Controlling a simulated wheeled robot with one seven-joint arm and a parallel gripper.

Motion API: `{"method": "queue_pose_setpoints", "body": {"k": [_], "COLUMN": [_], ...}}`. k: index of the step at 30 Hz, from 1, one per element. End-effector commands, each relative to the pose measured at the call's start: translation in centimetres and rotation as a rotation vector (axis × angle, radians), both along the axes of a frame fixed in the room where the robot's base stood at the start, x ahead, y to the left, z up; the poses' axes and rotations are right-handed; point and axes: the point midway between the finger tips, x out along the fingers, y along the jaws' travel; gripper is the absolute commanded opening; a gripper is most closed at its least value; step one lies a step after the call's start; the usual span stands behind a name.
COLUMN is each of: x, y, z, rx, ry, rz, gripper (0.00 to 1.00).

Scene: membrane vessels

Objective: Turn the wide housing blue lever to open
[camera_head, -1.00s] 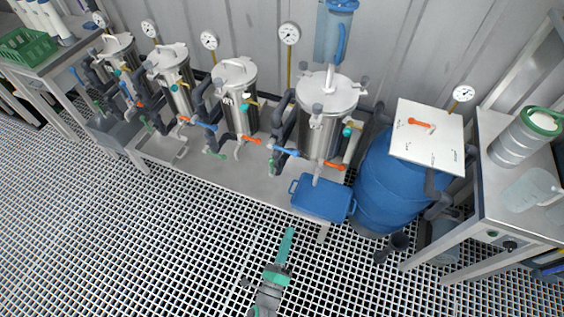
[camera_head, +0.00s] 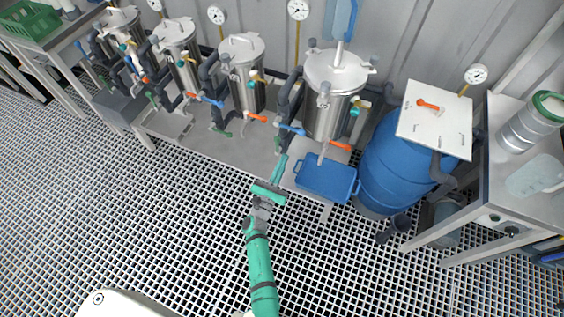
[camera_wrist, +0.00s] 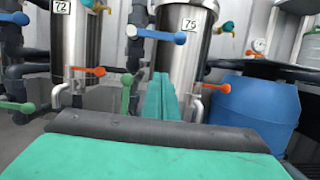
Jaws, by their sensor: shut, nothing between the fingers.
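The wide housing (camera_head: 325,118) is the largest steel vessel, at the right end of the row, and it shows label 75 in the wrist view (camera_wrist: 176,62). Its blue lever (camera_head: 291,130) sticks out at the vessel's left on dark piping. In the wrist view the blue lever (camera_wrist: 160,35) lies nearly level, its round knob to the right. My gripper (camera_head: 279,167) is shut and empty, below and in front of the lever, apart from it. In the wrist view its teal fingers (camera_wrist: 161,98) are together, pointing toward the vessel.
An orange lever (camera_head: 340,146) and a green lever (camera_head: 280,144) sit close by. A blue tray (camera_head: 327,178) stands below the housing, right of my gripper. A blue barrel (camera_head: 392,165) stands further right. The narrower vessel 72 (camera_wrist: 75,45) is to the left. The grating floor in front is clear.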

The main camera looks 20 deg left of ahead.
Motion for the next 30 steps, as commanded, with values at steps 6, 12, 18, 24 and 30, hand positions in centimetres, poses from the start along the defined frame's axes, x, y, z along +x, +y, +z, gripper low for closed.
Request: {"method": "queue_pose_setpoints", "body": {"k": [6, 12, 18, 24, 30], "x": [3.9, 6.7, 6.7, 6.7, 6.7], "y": [-0.1, -0.2, -0.1, -0.1, -0.1], "z": [1.0, 1.8, 3.8, 5.4, 5.7], "rx": [-0.001, -0.002, -0.001, -0.001, -0.003], "ry": [-0.002, -0.002, -0.001, -0.001, 0.0], "rz": [0.0, 0.0, 0.002, 0.002, 0.002], "gripper": [0.0, 0.0, 0.0, 0.0, 0.0]}}
